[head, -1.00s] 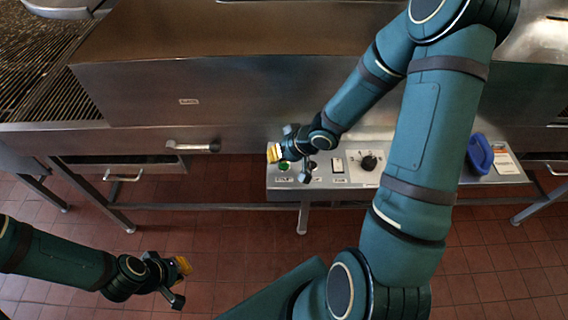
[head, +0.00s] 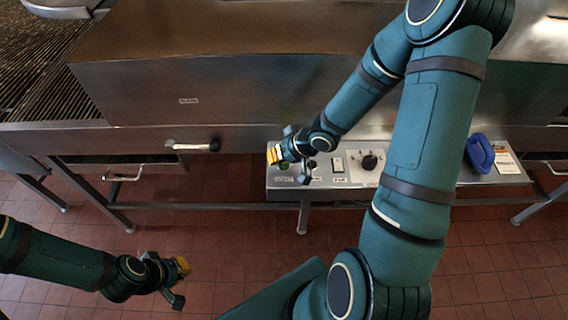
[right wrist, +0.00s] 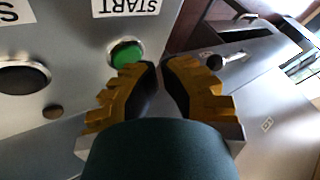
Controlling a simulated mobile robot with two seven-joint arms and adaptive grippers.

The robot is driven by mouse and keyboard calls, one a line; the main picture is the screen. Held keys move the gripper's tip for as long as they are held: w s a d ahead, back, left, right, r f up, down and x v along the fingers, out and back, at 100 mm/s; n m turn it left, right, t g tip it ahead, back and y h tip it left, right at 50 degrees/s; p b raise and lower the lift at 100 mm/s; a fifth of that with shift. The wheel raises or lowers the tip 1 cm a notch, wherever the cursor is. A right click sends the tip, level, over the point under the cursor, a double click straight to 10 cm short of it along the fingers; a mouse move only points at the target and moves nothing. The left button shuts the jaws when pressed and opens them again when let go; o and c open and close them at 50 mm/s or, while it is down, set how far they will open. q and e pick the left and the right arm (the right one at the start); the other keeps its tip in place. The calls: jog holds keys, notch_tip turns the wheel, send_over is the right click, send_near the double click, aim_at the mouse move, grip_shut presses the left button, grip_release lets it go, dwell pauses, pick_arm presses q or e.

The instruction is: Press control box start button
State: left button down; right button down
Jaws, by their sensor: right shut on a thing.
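The control box (head: 325,181) is a grey metal panel in the middle of the head view. Its green start button (right wrist: 127,53) sits under a START label (right wrist: 127,7) in the right wrist view. In the head view the button is mostly hidden by my right gripper (head: 274,154). My right gripper (right wrist: 162,68) has its yellow-backed fingers close together. The left finger's tip overlaps the button's lower edge; I cannot tell whether it presses. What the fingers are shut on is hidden. My left gripper (head: 182,266) hangs over the floor at lower left, its finger gap unclear.
The box also carries a black knob (head: 369,162), a switch (head: 338,165) and a blue object (head: 480,153) at its right. A steel unit (head: 230,90) with a handle (head: 192,146) stands behind. The tiled floor (head: 240,240) in front is clear.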

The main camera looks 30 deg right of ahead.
jog(key=shift+f, duration=0.45)
dwell(0.7)
jog(key=shift+r, duration=0.15)
jog(key=shift+r+p, duration=0.75)
jog(key=shift+p, duration=0.05)
notch_tip(320, 180, up, 5)
jog(key=p, duration=0.5)
jog(key=shift+p, duration=0.3)
dwell(0.7)
